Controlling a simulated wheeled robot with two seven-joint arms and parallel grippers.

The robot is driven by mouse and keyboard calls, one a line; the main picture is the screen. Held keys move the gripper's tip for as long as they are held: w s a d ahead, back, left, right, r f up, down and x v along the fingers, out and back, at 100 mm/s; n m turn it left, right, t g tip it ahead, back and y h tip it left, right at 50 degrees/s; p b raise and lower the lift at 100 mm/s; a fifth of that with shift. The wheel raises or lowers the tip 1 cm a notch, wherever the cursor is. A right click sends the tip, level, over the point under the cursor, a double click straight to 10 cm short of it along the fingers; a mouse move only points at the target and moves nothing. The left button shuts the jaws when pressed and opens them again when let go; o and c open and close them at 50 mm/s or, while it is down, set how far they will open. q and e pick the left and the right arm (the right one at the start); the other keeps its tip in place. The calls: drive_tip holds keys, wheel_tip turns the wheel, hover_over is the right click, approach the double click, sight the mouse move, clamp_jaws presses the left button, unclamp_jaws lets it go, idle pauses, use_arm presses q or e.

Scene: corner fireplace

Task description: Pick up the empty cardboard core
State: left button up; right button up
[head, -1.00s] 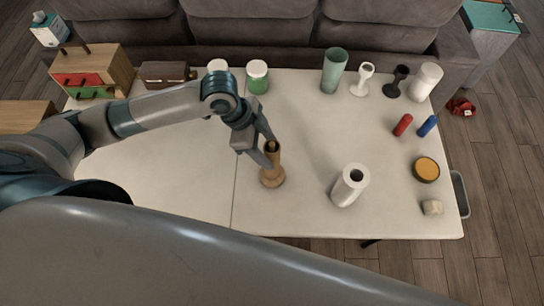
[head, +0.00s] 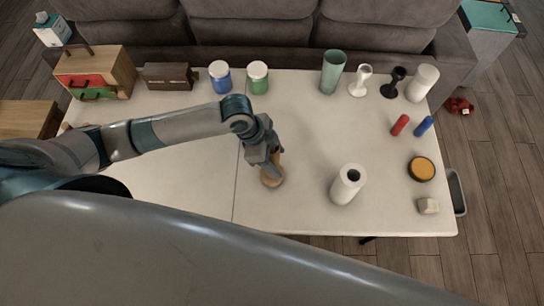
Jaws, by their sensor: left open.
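The empty cardboard core (head: 279,158) is a narrow brown tube. It stands upright on a round wooden base (head: 270,182) near the middle of the white table (head: 180,190). My left gripper (head: 273,163) is open, and its fingers reach down at the core's upper part. The gripper hides most of the core, so I cannot tell whether the fingers touch it. A white paper roll (head: 346,187) stands to the right, apart from the gripper. My right gripper is out of view.
Blue (head: 220,78) and green (head: 258,78) lidded jars, a green glass (head: 332,72), and white (head: 360,80) and black (head: 393,82) goblets line the back. Red (head: 400,125) and blue (head: 424,126) cylinders lie right. A sofa (head: 250,30) stands behind.

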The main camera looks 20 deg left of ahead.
use_arm(q)
drive_tip(key=shift+d+f, duration=0.1)
drive_tip(key=shift+f, duration=0.2)
drive_tip(key=c, duration=1.1)
drive_tip(key=shift+r, duration=0.1)
drive_tip(key=shift+r+b, duration=0.3)
drive_tip(key=shift+r, duration=0.55)
wheel_tip(320, 180, up, 26)
drive_tip(key=b, duration=0.4)
drive_tip(key=shift+b, duration=0.35)
drive_tip(key=shift+r, duration=0.1)
